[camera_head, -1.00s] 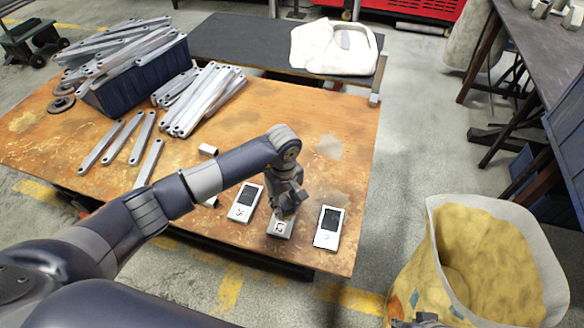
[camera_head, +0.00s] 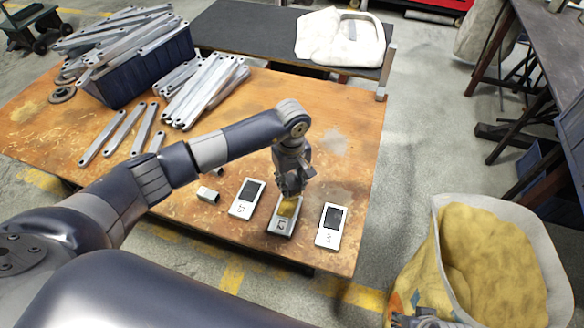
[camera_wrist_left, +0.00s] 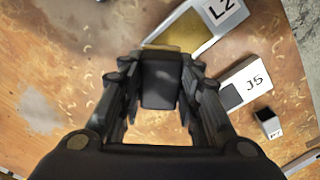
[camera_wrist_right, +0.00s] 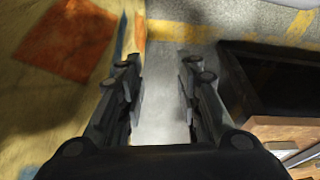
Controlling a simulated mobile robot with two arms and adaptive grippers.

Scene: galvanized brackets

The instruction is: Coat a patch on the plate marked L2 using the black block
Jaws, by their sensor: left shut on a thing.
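The plate marked L2 (camera_head: 281,227) lies between two other marked plates near the table's front edge. A golden-yellow patch (camera_head: 289,206) shows on it beyond its label; the patch is also in the left wrist view (camera_wrist_left: 193,38). My left gripper (camera_head: 293,187) points down at the plate's far end. It is shut on the black block (camera_wrist_left: 159,82), seen between its fingers in the left wrist view. I cannot tell whether the block touches the plate. My right gripper (camera_wrist_right: 161,85) is open and empty, away from the table.
The plate marked J5 (camera_head: 240,208) lies left of L2, and another marked plate (camera_head: 328,238) lies right. A small pale block (camera_head: 208,194) is further left. A dark bin (camera_head: 119,91) and loose grey brackets (camera_head: 207,91) fill the back left. A yellow-lined sack (camera_head: 429,262) stands right.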

